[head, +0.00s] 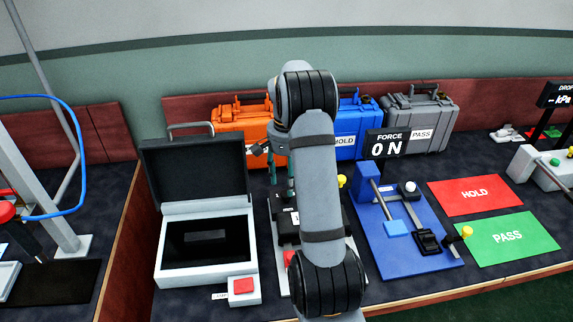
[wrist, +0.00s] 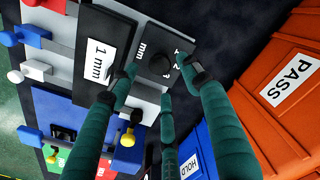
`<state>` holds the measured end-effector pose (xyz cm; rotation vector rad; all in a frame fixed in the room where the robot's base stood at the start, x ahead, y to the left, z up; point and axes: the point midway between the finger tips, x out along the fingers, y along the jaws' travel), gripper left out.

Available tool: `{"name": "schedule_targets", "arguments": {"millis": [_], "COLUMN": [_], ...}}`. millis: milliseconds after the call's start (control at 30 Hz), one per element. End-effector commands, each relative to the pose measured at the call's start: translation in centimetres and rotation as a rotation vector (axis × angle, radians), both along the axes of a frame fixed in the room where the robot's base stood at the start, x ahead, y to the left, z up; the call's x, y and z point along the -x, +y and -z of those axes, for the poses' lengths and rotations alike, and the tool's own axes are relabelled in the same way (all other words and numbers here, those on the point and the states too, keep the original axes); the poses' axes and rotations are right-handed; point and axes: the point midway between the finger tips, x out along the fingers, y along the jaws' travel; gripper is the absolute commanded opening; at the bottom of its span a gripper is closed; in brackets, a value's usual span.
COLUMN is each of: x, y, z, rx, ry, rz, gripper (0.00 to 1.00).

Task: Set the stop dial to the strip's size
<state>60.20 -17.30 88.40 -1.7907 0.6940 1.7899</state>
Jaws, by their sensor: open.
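The stop dial shows in the wrist view as a round black knob (wrist: 156,64) on a black plate with white marks, some reading "mm". In the head view my gripper (head: 282,176) is partly behind my arm, and the dial is hidden. I cannot make out a strip for certain, nor the dial's setting.
Left is an open case with a dark screen (head: 208,240) and a red button (head: 243,286). Orange (head: 235,120), blue (head: 365,125) and grey (head: 425,118) cases line the back. Red and green mats (head: 505,240) lie right.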

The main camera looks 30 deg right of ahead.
Motion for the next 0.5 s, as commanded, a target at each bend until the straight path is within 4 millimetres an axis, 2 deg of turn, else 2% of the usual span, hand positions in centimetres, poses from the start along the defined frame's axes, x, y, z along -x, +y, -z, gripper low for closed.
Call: {"name": "schedule_targets", "arguments": {"millis": [33,200,333,500], "x": [-0.1,-0.1,-0.1,0.0], "y": [0.0,0.0,0.0,0.0], "z": [-1.2,-4.6,-6.4,-7.4], "rx": [0.001,0.002,0.001,0.000], "ry": [-0.006,-0.005,-0.002,0.000], "rz": [0.000,0.000,0.000,0.000], "gripper": [0.48,0.48,0.48,0.48]}}
